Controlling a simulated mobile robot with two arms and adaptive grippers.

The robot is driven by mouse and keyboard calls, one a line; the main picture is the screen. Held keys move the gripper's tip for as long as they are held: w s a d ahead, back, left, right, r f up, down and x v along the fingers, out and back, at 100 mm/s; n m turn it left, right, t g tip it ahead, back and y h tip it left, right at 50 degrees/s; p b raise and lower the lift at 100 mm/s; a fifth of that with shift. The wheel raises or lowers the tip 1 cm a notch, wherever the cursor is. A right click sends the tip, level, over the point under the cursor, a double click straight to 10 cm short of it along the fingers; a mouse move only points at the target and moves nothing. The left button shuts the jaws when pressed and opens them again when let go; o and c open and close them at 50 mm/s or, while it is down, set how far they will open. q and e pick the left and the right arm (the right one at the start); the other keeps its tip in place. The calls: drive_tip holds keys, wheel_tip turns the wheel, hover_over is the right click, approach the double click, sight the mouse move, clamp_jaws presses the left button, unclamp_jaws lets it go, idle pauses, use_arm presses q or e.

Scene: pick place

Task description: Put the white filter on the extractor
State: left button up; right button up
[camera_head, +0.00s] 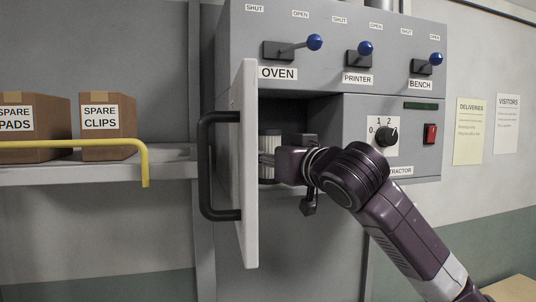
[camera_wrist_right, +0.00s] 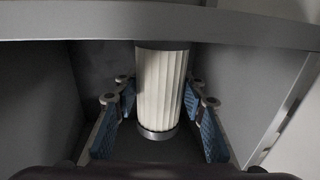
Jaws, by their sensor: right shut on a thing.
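The white filter (camera_head: 270,143) is a pleated upright cylinder inside the open compartment of the grey extractor cabinet (camera_head: 330,109), partly hidden by the door and my gripper. My right gripper (camera_head: 268,160) reaches into the compartment and is shut on the filter. In the right wrist view the filter (camera_wrist_right: 161,85) stands between the blue finger pads of the gripper (camera_wrist_right: 165,118), with a metal band at its lower end and a dark collar at its upper end. A grey edge crosses just above the collar; I cannot tell whether they touch. My left gripper is out of view.
The cabinet door (camera_head: 246,190) stands open with its black handle (camera_head: 208,165) to the left of my gripper. Three blue-knobbed levers (camera_head: 365,48), a dial (camera_head: 386,137) and a red switch (camera_head: 430,133) are on the cabinet. Boxes (camera_head: 108,126) and a yellow rail (camera_head: 143,160) are left.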

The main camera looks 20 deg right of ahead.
drive_tip(key=o, duration=1.2)
drive_tip(key=shift+r, duration=0.2)
drive_tip(key=shift+s+f, duration=0.15)
drive_tip(key=shift+s, duration=0.2)
drive_tip(key=shift+b+v, duration=2.1)
drive_tip(key=shift+v, duration=3.6)
